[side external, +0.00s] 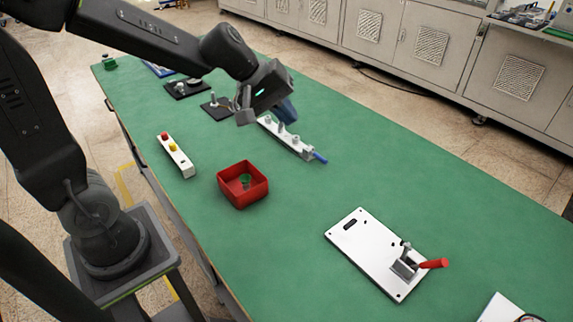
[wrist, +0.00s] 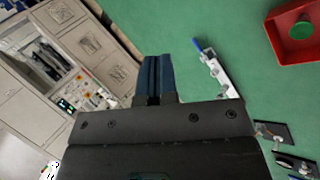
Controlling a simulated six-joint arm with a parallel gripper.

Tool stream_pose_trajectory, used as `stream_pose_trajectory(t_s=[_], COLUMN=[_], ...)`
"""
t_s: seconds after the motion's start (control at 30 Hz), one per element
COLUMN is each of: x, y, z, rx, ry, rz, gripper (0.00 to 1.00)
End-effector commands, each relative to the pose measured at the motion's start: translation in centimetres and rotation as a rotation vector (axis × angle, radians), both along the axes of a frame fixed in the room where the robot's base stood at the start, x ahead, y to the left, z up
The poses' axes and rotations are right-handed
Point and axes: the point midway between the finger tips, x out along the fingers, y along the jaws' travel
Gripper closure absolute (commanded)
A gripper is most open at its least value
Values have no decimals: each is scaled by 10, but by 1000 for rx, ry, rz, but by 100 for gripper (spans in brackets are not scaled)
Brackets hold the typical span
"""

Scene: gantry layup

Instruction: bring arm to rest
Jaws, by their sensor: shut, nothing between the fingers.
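My gripper (side external: 286,110) is in the air over the far side of the green table (side external: 310,210) in the side view. It is above and close to a white bar with grey fittings and a blue handle (side external: 318,157). In the wrist view my gripper's dark blue fingers (wrist: 153,78) are together with nothing between them. The same bar (wrist: 222,72) shows to the right of the fingers in the wrist view. The gripper is apart from the table top.
A red bin (side external: 242,184) with a green item inside stands mid-table. A white button box (side external: 175,156) is left of it. A white plate (side external: 365,252) with a red-handled clamp lies right. Dark fixtures stand at the far left. Grey cabinets (side external: 400,40) line the back.

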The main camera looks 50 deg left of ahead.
Motion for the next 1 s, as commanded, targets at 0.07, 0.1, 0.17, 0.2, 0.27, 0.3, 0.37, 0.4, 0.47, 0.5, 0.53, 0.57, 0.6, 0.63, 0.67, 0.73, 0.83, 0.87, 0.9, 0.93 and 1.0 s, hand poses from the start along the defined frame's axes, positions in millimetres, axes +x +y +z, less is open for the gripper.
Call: stream_pose_trajectory(t_s=[0.07, 0.1, 0.17, 0.2, 0.27, 0.3, 0.37, 0.4, 0.47, 0.5, 0.53, 0.57, 0.6, 0.63, 0.67, 0.73, 0.83, 0.87, 0.9, 0.93, 1.0], x=[-34, -51, -76, -92, -113, -126, -142, -151, -161, -166, -169, -171, -173, -174, -174, -174, -174, -174, -174, -174, -174], y=[-13, -17, -21, -20, -18, -15, -10, -7, -1, 2, 4, 5, 6, 7, 7, 7, 7, 7, 7, 7, 7], z=[18, 23, 28, 30, 32, 32, 32, 32, 31, 31, 31, 30, 30, 30, 30, 30, 30, 30, 30, 30, 30], rx=[115, 178, 278, 345, 446, 509, 595, 645, 707, 738, 758, 771, 786, 793, 793, 793, 793, 793, 793, 793, 793], ry=[-50, -68, -91, -104, -120, -127, -134, -137, -138, -139, -138, -137, -136, -137, -137, -137, -137, -137, -137, -137, -137], rz=[-155, -228, -331, -393, -475, -520, -575, -604, -635, -651, -659, -667, -673, -676, -676, -676, -676, -676, -676, -676, -676], gripper=[100, 100, 100, 100, 100, 100, 100, 100, 100, 100, 100, 100, 100, 100, 100, 100, 100, 100, 100, 100, 100])
